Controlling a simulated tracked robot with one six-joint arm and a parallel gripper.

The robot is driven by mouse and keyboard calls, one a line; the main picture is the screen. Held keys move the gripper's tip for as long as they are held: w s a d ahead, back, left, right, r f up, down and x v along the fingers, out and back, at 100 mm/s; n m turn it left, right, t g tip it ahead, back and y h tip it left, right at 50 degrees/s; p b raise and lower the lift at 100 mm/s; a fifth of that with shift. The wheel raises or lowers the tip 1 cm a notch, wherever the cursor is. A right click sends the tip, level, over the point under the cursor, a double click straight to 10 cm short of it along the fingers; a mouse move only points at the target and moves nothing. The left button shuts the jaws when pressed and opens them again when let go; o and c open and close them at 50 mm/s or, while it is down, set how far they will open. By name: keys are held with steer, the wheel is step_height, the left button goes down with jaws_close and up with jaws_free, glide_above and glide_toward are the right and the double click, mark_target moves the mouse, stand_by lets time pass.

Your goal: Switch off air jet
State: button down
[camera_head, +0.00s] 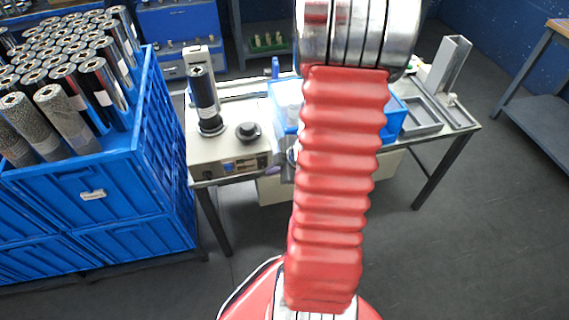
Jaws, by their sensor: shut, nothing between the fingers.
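A bench-top machine (220,150) with a pale housing stands on the left of the table in the head view. Its front panel (243,165) carries small controls, too small to read. A dark roll (204,97) stands upright on it, beside a black round knob or disc (248,131). A small blue upright part (275,67) shows behind the machine. I cannot tell which part is the air jet or its switch. My red ribbed arm rises through the middle of the view and hides part of the table. My gripper is out of view.
A blue crate (95,190) full of metal rolls stands at the left. A blue bin (397,118) is partly hidden behind my arm. Grey trays (421,118) and an upright metal channel (450,65) are at the table's right. The floor at front right is clear.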

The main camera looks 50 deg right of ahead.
steer(key=v, duration=0.7)
steer(key=shift+s+r, duration=0.25)
steer(key=shift+r, duration=0.1)
steer(key=w+r+m+t+h, duration=0.1)
steer(key=w+r+m+h, duration=0.25)
steer(key=r, duration=0.45)
steer(key=w+r+m+h, duration=0.25)
steer(key=w+r, duration=0.25)
steer(key=r, duration=0.4)
steer(key=s+a+r+m+y, duration=0.1)
steer(key=s+a, duration=0.2)
steer(key=a, duration=0.6)
steer(key=s+a+r+m+g+y, duration=0.1)
steer(key=s+a, duration=0.3)
steer(key=a, duration=0.4)
steer(key=s+a+r+m+g+y, duration=0.1)
steer(key=s+a+m+y, duration=0.1)
steer(key=a, duration=0.7)
steer(key=shift+s+a+r+y, duration=0.35)
steer(key=shift+s+y, duration=0.35)
steer(key=shift+s, duration=0.2)
